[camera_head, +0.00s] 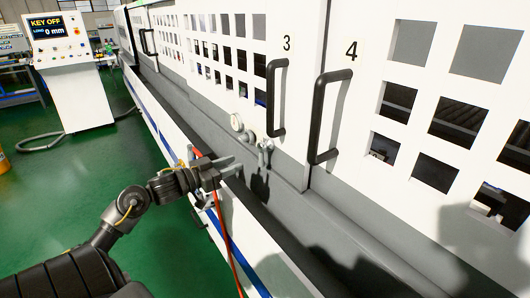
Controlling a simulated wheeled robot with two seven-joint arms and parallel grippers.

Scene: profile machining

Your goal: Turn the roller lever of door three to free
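Door three (232,75) is a white machine door with square windows, a black "3" and a black vertical handle (276,98). Below the handle, small metal fittings (265,150) stand out from the grey lower band; one of these may be the roller lever, but its setting is too small to read. My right gripper is not in view.
Door four (365,60), with its own black handle (330,115), is to the right. A red hose (227,235) hangs below my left gripper. A control console (75,75) reading "KEY OFF" stands at the far left. The green floor (95,190) is open left of the machine.

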